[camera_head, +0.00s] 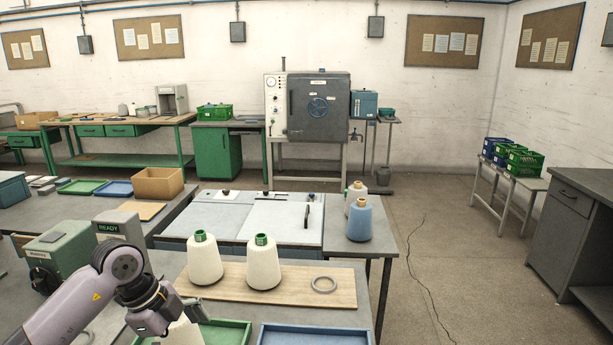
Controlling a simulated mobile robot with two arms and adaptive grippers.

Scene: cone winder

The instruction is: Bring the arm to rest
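My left arm comes in from the lower left, and my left gripper (152,308) is over the near bench, in front of the green winder unit (68,252) with its "READY" display. Its fingers do not show clearly, so I cannot tell whether they are open or shut. A white cone (182,333) shows partly behind and below it; I cannot tell whether they touch. Two white yarn cones with green tops, one on the left (205,262) and one on the right (263,265), stand upright on a wooden board (334,284). My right gripper is not in view.
A grey ring (323,284) lies on the board. A green tray (222,333) and a blue tray (312,336) are at the near edge. A blue cone (359,222) and a white cone (356,192) stand farther back. The floor (440,260) at the right is open.

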